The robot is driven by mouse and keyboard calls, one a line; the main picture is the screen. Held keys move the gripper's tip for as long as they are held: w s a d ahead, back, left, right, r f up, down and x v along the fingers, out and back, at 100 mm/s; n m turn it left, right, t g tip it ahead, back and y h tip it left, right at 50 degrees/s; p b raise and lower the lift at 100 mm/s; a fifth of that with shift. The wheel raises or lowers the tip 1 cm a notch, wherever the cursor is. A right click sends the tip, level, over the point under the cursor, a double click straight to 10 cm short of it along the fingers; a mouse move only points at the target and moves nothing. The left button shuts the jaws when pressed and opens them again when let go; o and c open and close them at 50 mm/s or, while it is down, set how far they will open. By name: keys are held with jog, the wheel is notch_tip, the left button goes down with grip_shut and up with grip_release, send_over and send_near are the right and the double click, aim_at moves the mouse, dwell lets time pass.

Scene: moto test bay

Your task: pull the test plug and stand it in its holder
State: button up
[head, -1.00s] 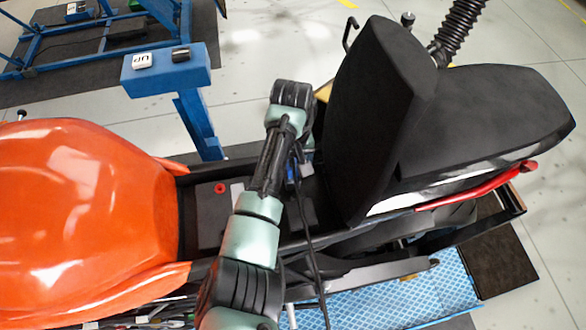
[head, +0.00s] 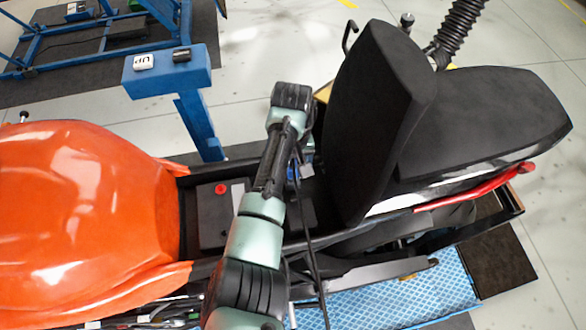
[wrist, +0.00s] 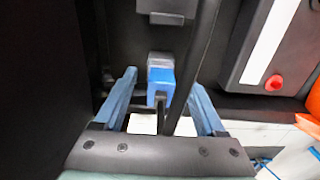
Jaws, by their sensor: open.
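The test plug (wrist: 160,82), a small blue block with a grey end, shows in the middle of the wrist view. My gripper (wrist: 163,84) is open, with one blue finger on each side of the plug and a visible gap to each. I cannot tell how deep the fingers reach around it. In the head view my arm covers most of the gripper; only a bit of blue shows beside the arm, in the bay under the raised seat. I cannot make out the plug's holder for certain in either view.
A black cable (wrist: 200,50) runs close beside the plug, between the fingers. A grey block (wrist: 166,10) lies beyond it. The black battery box with a red cap (head: 221,188) is left of my arm. The raised seat (head: 375,120) stands close on the right, the orange tank (head: 80,200) on the left.

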grip_shut()
dwell(0.3)
dwell(1.2)
jog(key=shift+r+p, duration=3)
jog(key=shift+r, duration=0.1)
jog(key=shift+r+p, duration=2.4)
